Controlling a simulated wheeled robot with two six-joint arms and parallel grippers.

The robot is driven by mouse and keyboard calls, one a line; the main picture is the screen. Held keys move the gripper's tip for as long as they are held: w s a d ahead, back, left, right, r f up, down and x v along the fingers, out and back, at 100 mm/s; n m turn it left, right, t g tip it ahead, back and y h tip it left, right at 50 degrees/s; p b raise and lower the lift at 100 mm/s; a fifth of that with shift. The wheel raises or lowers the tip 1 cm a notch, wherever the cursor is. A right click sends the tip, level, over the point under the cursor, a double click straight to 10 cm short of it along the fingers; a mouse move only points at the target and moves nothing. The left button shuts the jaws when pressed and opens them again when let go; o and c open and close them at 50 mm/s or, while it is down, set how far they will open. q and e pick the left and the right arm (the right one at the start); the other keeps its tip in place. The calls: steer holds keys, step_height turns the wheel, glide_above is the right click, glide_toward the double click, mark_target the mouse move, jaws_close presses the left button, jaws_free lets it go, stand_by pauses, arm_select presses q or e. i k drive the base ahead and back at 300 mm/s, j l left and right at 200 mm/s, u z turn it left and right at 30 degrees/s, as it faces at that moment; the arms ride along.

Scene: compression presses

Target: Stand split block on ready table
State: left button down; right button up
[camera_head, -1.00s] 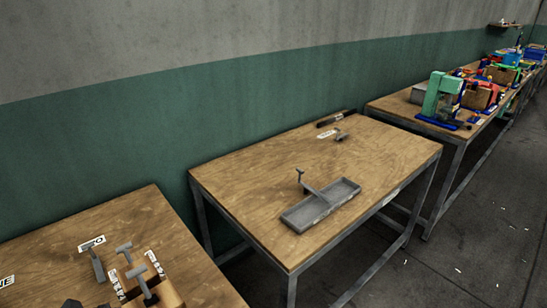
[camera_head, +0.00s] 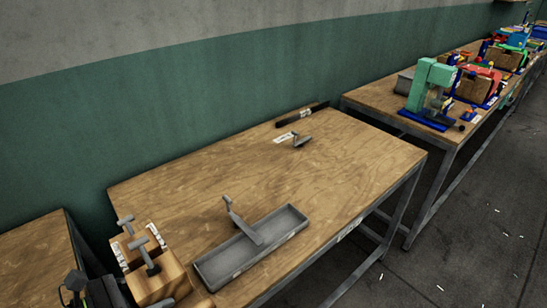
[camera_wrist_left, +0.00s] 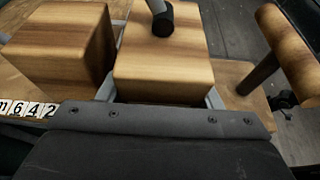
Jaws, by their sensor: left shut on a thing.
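The split block (camera_head: 158,284) is a wooden block with grey T-shaped handles and white labels, at the lower left of the head view. It appears upright, in front of the middle table's (camera_head: 345,165) left edge; I cannot tell its height over it. My left gripper (camera_wrist_left: 162,95) is shut on a wooden piece (camera_wrist_left: 165,68) in the left wrist view, with a grey finger at each side. A second wooden piece (camera_wrist_left: 60,45) is beside it at the left. Most of the gripper is hidden in the head view. My right gripper is out of view.
A grey tray (camera_head: 297,215) with a grey T-handled piece (camera_head: 242,222) lies on the middle table. A black bar (camera_head: 300,114) and a small grey piece (camera_head: 301,140) lie at its back. The table's left middle is bare. A green press (camera_head: 433,92) stands on the table beyond.

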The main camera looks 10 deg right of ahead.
mark_target(268, 182)
steer(key=i+l, duration=0.35)
steer(key=l, duration=0.15)
steer(key=i+l, duration=0.35)
steer(key=l, duration=0.2)
steer(key=i+l, duration=0.35)
steer(key=l, duration=0.15)
